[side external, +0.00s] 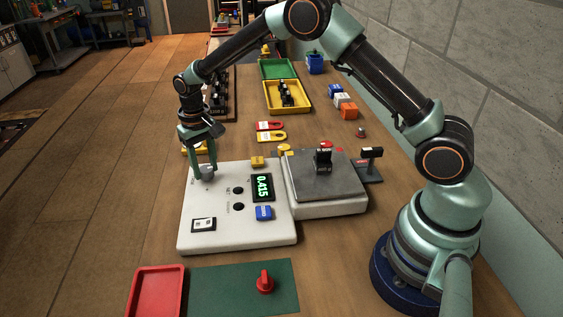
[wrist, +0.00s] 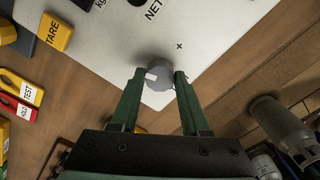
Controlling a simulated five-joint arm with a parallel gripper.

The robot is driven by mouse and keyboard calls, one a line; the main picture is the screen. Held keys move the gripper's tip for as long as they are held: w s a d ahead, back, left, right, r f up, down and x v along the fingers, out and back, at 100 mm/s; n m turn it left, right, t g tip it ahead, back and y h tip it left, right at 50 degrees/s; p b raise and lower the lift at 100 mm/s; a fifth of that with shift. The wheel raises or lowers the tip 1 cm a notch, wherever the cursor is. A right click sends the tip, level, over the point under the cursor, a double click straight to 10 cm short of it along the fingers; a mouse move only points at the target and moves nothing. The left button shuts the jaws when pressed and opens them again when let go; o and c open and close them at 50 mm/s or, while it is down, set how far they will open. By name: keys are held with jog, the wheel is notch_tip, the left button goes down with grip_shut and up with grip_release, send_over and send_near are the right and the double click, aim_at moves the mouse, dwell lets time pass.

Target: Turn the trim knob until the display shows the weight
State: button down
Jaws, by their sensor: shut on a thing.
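The grey trim knob (side external: 207,173) stands at the far left corner of the white scale console (side external: 225,235). My gripper (side external: 205,167) reaches down from above with its green fingers on either side of the knob. In the wrist view the knob (wrist: 161,76), with a pale pointer mark, sits between the fingertips, and my gripper (wrist: 160,72) is shut on it. The display (side external: 262,187) on the console reads 0.415 in green digits. A dark weight (side external: 323,161) stands on the grey weighing pan (side external: 342,185); any marking on it is too small to read.
A yellow TARE block (side external: 257,162), a blue block (side external: 264,213) and two black knobs are on the console. A small dark stand (side external: 371,160) is right of the pan. A red tray (side external: 157,292) and green mat (side external: 225,288) lie in front. Red and yellow tags (side external: 270,131) lie behind.

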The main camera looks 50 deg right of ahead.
jog(key=n, duration=1)
jog(key=shift+r+n, duration=0.1)
jog(key=shift+n, duration=2.1)
jog(key=shift+c, duration=1.9)
grip_release()
